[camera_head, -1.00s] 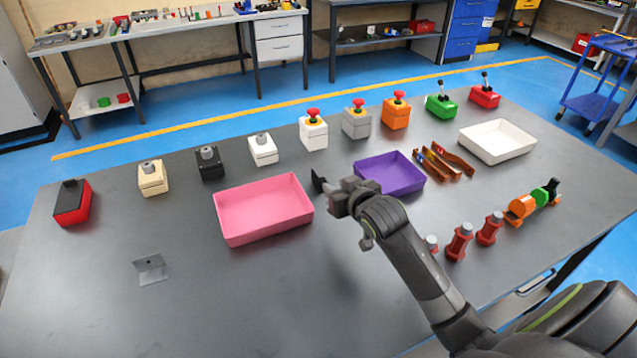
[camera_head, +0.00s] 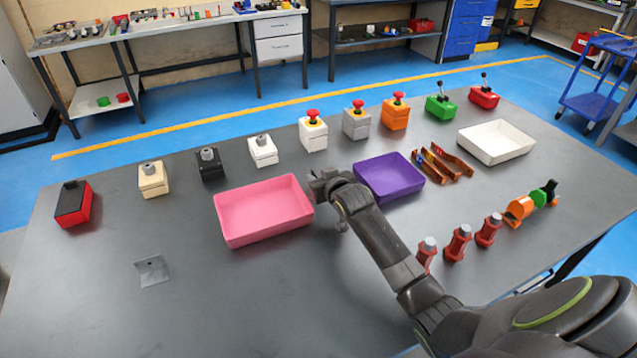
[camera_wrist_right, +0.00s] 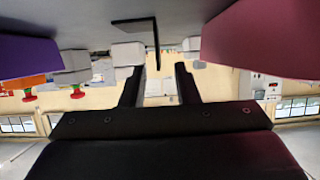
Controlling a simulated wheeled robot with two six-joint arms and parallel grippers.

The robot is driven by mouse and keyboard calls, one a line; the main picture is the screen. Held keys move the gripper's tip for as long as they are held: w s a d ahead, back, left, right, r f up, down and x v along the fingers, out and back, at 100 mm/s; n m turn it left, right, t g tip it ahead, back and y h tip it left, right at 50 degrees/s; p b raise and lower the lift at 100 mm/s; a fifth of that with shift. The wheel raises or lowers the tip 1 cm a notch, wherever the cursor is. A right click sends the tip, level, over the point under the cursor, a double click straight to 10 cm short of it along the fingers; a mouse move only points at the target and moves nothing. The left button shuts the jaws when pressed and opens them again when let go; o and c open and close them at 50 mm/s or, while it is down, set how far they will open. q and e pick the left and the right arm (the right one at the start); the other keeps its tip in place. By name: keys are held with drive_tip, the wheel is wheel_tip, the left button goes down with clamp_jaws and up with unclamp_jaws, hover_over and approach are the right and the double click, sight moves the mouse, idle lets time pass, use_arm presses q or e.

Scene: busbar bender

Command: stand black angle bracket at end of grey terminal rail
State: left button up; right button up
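In the wrist view the black angle bracket (camera_wrist_right: 157,42) is a thin dark upright plate with a flat foot. It stands on the grey table between the purple and pink trays. My right gripper (camera_head: 314,178) is at the gap between these trays in the head view and largely hides the bracket there. In the wrist view its two fingers (camera_wrist_right: 158,72) are apart, with the bracket beyond them and roughly in line with the gap. No grip on it shows. My left gripper is not in view. I cannot clearly make out a grey terminal rail.
The pink tray (camera_head: 228,231) and purple tray (camera_head: 389,180) flank the right gripper closely. A small grey metal plate (camera_head: 152,271) lies at the left front. Red-brown posts (camera_head: 458,243) stand near my right arm. Several button boxes line the back.

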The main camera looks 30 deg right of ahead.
drive_tip(key=shift+x, duration=1.05)
clamp_jaws()
